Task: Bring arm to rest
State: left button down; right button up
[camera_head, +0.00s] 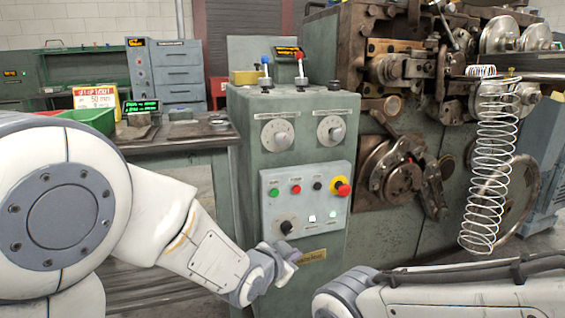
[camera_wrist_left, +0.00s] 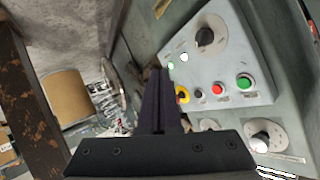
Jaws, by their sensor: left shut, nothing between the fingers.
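My left arm comes in from the left in the head view. Its gripper (camera_head: 285,252) is just in front of the lower part of the grey control cabinet (camera_head: 330,240), below and left of the panel's black knob (camera_head: 287,227). In the left wrist view the dark fingers of the left gripper (camera_wrist_left: 160,75) are together, with nothing between them. The button panel (camera_wrist_left: 225,65) lies beyond them, to the right. I cannot tell whether the fingertips touch the cabinet. Part of my right arm (camera_head: 450,295) crosses the lower right of the head view; its gripper does not show.
The spring coiler (camera_head: 400,110) stands right of the cabinet, with a long wire spring (camera_head: 490,150) hanging from it. A workbench (camera_head: 175,130) with a green bin (camera_head: 92,118) is at the left. In the wrist view a brown cylinder (camera_wrist_left: 67,97) stands at the left.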

pick_arm(q)
jog(key=s+a+f+n+g+y, duration=0.15)
jog(key=s+g, duration=0.25)
jog(key=s, duration=0.6)
jog(key=s+a+f+g+y, duration=0.1)
jog(key=s+a+g+y, duration=0.15)
jog(key=s, duration=0.75)
jog(key=s+a+f+n+g+y, duration=0.1)
jog(key=s+a+g, duration=0.25)
jog(key=s, duration=0.55)
notch_tip(320, 180, up, 38)
jog(key=p, duration=3.8)
jog(key=shift+d+g, duration=0.25)
jog(key=shift+g, duration=0.15)
jog(key=shift+s+f+n, duration=0.1)
jog(key=shift+f+n, duration=0.05)
jog(key=shift+n, duration=0.1)
